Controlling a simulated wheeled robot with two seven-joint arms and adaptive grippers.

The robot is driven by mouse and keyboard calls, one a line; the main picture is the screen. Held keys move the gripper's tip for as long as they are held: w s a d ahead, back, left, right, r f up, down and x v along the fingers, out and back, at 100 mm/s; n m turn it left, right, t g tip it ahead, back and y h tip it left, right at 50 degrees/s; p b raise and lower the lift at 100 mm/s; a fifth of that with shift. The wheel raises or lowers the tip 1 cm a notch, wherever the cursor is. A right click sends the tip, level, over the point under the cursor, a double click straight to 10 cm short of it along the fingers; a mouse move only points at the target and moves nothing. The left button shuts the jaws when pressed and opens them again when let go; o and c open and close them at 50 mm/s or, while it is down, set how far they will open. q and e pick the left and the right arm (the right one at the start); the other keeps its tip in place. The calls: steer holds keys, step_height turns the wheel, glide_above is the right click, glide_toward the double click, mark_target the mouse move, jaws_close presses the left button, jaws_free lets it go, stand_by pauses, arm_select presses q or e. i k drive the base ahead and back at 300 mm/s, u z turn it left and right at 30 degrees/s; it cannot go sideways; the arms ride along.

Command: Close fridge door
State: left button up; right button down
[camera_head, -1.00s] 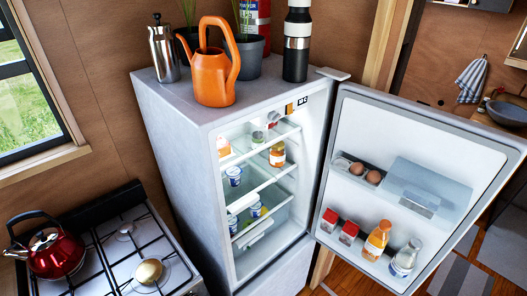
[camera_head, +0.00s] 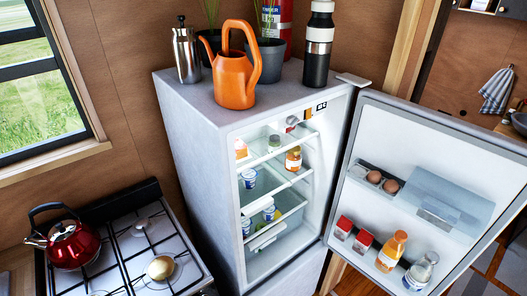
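The fridge (camera_head: 200,150) stands in the middle of the head view, with its interior and shelves in sight. Its door (camera_head: 440,140) is wide open and swung out to the right, hinged at the fridge's right side. The inside of the door faces me. Inside the fridge are small white-and-blue cups (camera_head: 249,178) and an orange jar (camera_head: 293,159). Neither of my grippers is in view.
An orange watering can (camera_head: 234,82), a metal flask (camera_head: 186,55), a black-and-white bottle (camera_head: 318,45) and potted plants stand on the fridge top. A stove (camera_head: 130,258) with a red kettle (camera_head: 75,245) is at lower left. Wooden floor (camera_head: 356,282) shows below the door.

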mark_target(392, 136)
steer(key=u, duration=1.05)
steer(key=k, duration=0.75)
steer(key=z, duration=0.7)
steer(key=i, duration=0.5)
